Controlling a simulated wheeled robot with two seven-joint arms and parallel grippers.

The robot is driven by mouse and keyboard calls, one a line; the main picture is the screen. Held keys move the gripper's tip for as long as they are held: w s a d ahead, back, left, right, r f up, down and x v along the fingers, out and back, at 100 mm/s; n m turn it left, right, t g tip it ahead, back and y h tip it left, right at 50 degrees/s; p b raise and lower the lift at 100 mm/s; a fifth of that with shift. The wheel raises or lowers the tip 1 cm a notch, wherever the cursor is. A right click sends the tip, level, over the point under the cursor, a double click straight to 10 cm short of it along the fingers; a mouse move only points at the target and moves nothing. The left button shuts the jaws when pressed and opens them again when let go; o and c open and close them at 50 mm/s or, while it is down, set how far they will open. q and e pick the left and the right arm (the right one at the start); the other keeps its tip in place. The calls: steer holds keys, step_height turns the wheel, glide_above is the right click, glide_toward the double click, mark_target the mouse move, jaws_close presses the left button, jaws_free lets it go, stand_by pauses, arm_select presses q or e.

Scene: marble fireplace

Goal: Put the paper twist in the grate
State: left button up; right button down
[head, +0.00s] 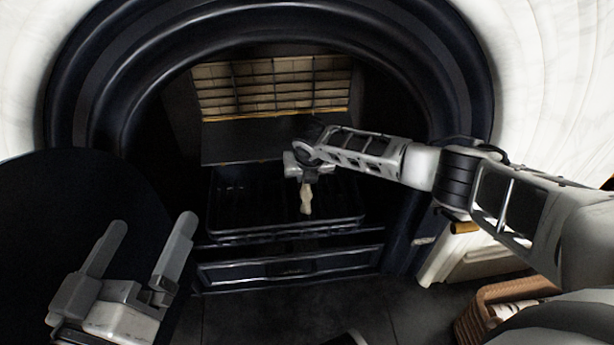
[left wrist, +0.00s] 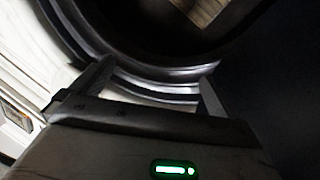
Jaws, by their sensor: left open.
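The paper twist (head: 307,202) is a small pale piece hanging below my right gripper (head: 307,183), which is shut on it. It is over the grate (head: 228,236), a dark tray-like metal frame inside the arched fireplace. I cannot tell whether the twist's lower end touches the grate. My right arm reaches in from the right. My left gripper (head: 152,224) is open and empty at the lower left, in front of the fireplace. Its spread fingers also show in the left wrist view (left wrist: 157,78), with nothing between them.
The black arch (head: 115,70) surrounds the opening, with pale bricks (head: 265,88) at the back. A drawer front (head: 290,268) lies below the grate. A large dark rounded panel (head: 70,205) stands left. A wicker basket (head: 485,305) is at the lower right.

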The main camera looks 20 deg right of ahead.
steer(key=shift+f, duration=0.15)
steer(key=c, duration=1.3)
jaws_free()
arm_select(q)
steer(key=shift+w+r, duration=0.1)
steer(key=shift+r, duration=0.1)
arm_select(e)
steer(key=shift+o, duration=0.2)
steer(key=shift+r, duration=0.2)
arm_select(q)
steer(key=f+g+y+p, duration=0.1)
steer(key=p, duration=0.1)
steer(key=s+f+g+p, duration=0.1)
steer(key=p, duration=0.1)
steer(key=a+f+m+y+p, duration=0.1)
steer(key=f+p, duration=0.1)
steer(key=p, duration=0.1)
steer(key=shift+s+g+y, duration=0.3)
steer(key=shift+s+g, duration=0.05)
steer(key=shift+g, duration=0.05)
arm_select(e)
steer(key=v, duration=1.2)
